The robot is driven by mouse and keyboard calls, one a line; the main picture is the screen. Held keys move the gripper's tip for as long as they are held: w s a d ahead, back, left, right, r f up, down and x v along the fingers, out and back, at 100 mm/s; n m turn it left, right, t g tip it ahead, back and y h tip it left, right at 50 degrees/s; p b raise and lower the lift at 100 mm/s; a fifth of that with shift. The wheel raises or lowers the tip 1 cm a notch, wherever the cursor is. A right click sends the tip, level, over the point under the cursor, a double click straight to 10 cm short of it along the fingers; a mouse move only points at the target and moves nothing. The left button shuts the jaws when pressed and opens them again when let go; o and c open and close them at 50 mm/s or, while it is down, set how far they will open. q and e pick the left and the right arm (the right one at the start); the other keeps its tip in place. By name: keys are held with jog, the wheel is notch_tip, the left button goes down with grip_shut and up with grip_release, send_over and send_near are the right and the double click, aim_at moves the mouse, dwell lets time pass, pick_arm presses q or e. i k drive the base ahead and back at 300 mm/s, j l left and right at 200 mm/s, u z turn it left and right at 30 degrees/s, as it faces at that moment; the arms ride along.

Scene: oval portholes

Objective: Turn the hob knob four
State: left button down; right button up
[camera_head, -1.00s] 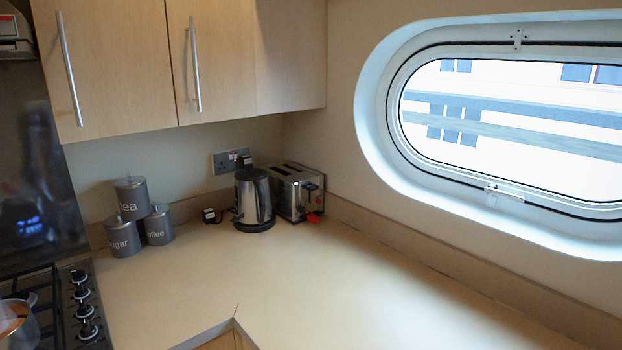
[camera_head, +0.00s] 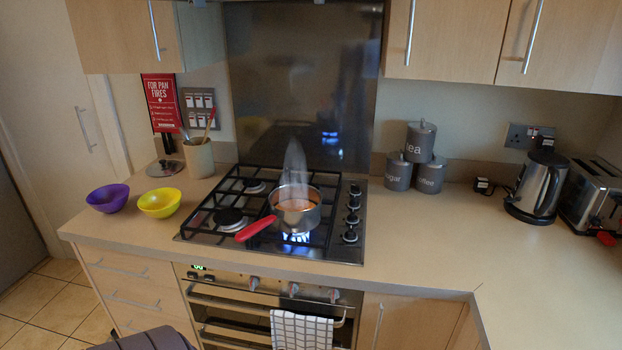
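The gas hob (camera_head: 190,235) is set in the counter, with black grates and a steel surface. Several dark round hob knobs (camera_head: 352,203) stand in a column along its right edge; the nearest knob (camera_head: 349,237) is closest to the counter's front. I see no number on them, so I cannot tell which is knob four. A steel pan (camera_head: 298,218) with a red handle and orange contents sits over a lit blue flame at the front right burner. Steam rises from it. Neither of my grippers is in view.
The pan's red handle (camera_head: 256,229) points toward the front left. Purple (camera_head: 108,198) and yellow (camera_head: 159,203) bowls stand left of the hob. Grey canisters (camera_head: 398,172), a kettle (camera_head: 537,186) and a toaster (camera_head: 590,195) stand right. A checked towel (camera_head: 301,330) hangs on the oven. Counter right of the knobs is clear.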

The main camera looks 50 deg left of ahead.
aim_at(356, 189)
jog(key=u, duration=1.7)
jog(key=k+j, duration=0.15)
